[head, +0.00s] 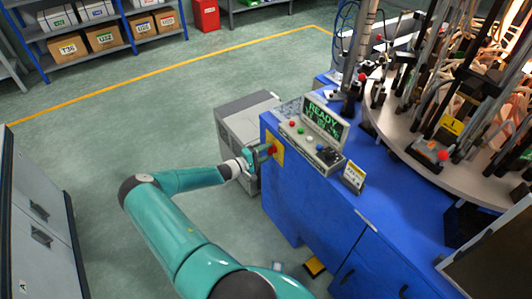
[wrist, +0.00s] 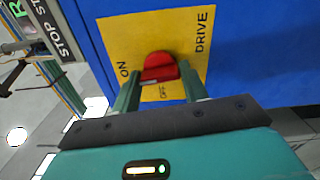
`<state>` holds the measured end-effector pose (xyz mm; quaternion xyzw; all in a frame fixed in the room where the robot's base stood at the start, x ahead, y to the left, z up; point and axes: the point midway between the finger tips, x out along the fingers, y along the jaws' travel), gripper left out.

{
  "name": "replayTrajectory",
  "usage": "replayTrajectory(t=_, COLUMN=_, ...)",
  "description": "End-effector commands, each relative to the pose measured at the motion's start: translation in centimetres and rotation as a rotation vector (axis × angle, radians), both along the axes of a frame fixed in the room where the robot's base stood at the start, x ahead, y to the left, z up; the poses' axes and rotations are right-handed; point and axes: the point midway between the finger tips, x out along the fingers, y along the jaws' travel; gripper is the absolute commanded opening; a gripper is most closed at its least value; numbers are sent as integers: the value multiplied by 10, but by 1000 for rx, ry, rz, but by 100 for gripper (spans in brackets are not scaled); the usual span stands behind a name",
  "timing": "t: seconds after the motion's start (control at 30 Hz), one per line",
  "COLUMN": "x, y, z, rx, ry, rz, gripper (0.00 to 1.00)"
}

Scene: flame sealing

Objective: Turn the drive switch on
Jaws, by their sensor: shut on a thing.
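The drive switch is a red knob (wrist: 160,67) on a yellow plate (wrist: 120,34) marked DRIVE, ON and OFF. In the wrist view ON is printed left of the knob, OFF below it and DRIVE to the right. My gripper (wrist: 160,72) has one finger on each side of the knob and is shut on it. Which mark the knob points to is hard to tell. In the head view my gripper (head: 264,154) reaches the plate on the left face of the blue machine (head: 300,205), and the red knob (head: 272,150) shows at its tips.
A control panel (head: 297,128) with buttons and a screen (head: 322,120) reading READY sits on top of the machine. A grey box unit (head: 242,125) stands behind my gripper. A round table (head: 400,140) with glassware is at the right. Open floor lies to the left.

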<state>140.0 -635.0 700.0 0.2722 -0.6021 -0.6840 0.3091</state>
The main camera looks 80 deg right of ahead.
Motion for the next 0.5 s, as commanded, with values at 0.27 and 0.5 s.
replayTrajectory(t=0.27, x=2, y=0, z=0, rx=-75, ry=-86, rz=3, gripper=21)
replayTrajectory(t=0.5, x=2, y=0, z=0, rx=-95, ry=-108, rz=3, gripper=21)
